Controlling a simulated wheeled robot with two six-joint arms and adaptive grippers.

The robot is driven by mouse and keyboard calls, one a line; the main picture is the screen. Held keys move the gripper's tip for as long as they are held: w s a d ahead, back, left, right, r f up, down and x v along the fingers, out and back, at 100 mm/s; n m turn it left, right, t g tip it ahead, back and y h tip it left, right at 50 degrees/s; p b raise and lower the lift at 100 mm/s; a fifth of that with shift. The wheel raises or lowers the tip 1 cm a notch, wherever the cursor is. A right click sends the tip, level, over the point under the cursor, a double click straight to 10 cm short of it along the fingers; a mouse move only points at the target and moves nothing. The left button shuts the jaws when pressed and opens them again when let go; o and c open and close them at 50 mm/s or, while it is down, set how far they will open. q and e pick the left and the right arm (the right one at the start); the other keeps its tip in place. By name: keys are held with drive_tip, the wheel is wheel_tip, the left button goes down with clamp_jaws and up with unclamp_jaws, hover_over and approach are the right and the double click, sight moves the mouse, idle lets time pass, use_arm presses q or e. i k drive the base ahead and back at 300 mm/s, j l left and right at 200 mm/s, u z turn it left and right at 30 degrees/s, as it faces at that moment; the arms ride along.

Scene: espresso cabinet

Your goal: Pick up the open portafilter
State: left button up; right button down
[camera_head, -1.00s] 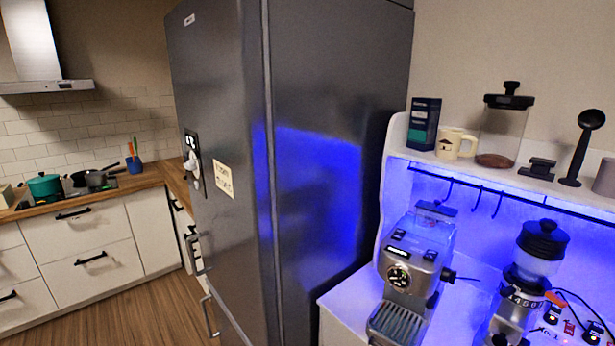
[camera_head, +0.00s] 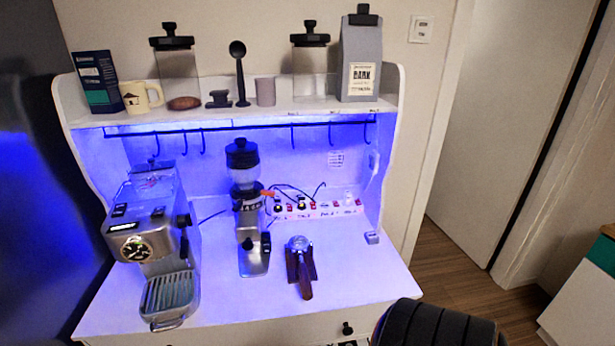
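The portafilter (camera_head: 299,243) is on the white cabinet top, right of the grinder. Its metal basket end is toward the back, and its dark brown handle points to the front edge. It seems to rest on a small dark holder. Whether the basket is bottomless is too small to tell. Neither of my grippers shows in the head view.
An espresso machine (camera_head: 150,240) stands at the left and a grinder (camera_head: 246,205) in the middle. A power strip (camera_head: 320,211) with cables lies behind. The shelf (camera_head: 210,116) above holds jars, a mug and bags. A black ribbed shape (camera_head: 435,328) covers the bottom edge.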

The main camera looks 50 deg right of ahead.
sight(299, 245)
drive_tip(key=l+z, duration=0.1)
drive_tip(key=z, duration=0.3)
drive_tip(key=l+z, duration=0.1)
drive_tip(key=z, duration=0.65)
drive_tip(key=i+l+z, duration=0.1)
drive_tip(key=z, duration=0.25)
